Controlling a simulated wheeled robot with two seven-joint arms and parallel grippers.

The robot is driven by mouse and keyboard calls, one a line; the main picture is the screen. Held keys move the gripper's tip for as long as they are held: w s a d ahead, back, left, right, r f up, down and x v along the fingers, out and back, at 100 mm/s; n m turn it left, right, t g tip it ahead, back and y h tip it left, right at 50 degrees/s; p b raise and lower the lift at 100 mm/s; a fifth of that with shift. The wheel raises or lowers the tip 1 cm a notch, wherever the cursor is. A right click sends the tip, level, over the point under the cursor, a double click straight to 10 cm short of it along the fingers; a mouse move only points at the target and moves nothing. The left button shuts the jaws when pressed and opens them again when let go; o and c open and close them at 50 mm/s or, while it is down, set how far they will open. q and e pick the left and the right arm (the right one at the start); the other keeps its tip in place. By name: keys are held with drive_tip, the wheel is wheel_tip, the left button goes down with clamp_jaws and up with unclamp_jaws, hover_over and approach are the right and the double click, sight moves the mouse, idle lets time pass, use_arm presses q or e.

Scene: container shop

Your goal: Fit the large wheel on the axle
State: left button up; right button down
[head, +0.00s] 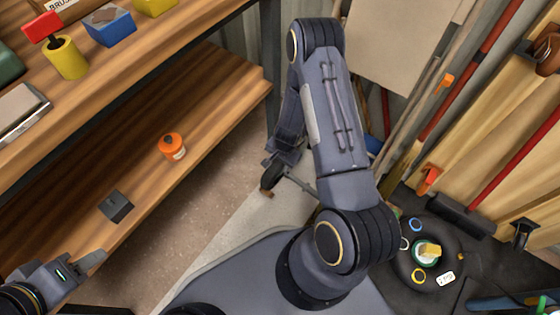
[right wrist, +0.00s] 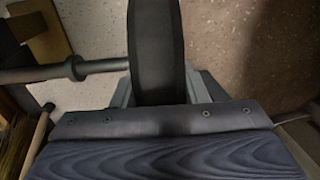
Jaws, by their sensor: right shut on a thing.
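A black wheel (head: 271,178) is held low beside the bench by my right gripper (head: 276,166). In the right wrist view the wheel (right wrist: 157,50) stands on edge between the two grey fingers of my right gripper (right wrist: 165,92). A grey axle (right wrist: 105,66) with a collar comes in from the left and meets the wheel's side face. I cannot tell whether its end is inside the hub. In the head view the axle (head: 300,184) runs right from the wheel and passes behind my arm. My left gripper (head: 93,265) is over the lower bench edge, holding nothing visible.
An orange pot (head: 172,146) and a dark grey block (head: 116,206) stand on the lower wooden shelf (head: 215,85). Several coloured containers sit on the upper shelf. A black round tray (head: 440,242) with small parts is at the right, near long-handled tools along the wall.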

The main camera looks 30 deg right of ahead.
drive_tip(key=shift+s+d, duration=0.1)
drive_tip(key=shift+s, duration=0.05)
idle(0.5)
drive_tip(key=shift+s+d+f+b, duration=0.1)
drive_tip(key=shift+s+d+b, duration=0.1)
drive_tip(key=shift+s+b, duration=0.25)
drive_tip(key=shift+s+d+f+b, duration=0.1)
drive_tip(key=shift+s+d+b, duration=0.15)
drive_tip(key=shift+s, duration=0.45)
idle(0.6)
drive_tip(key=shift+s+d+f+b, duration=0.1)
drive_tip(key=shift+s+d+b, duration=0.2)
drive_tip(key=shift+s+b, duration=0.3)
drive_tip(key=shift+s+d+f+b, duration=0.1)
drive_tip(key=shift+s+d+b, duration=0.2)
drive_tip(key=shift+s, duration=0.55)
drive_tip(key=shift+s+d+f+b, duration=0.15)
drive_tip(key=shift+s+d+b, duration=0.1)
drive_tip(key=shift+s+b, duration=0.3)
drive_tip(key=shift+s+d+f+b, duration=0.1)
drive_tip(key=shift+s+d+b, duration=0.2)
drive_tip(key=shift+s, duration=0.3)
drive_tip(key=c, duration=0.8)
unclamp_jaws()
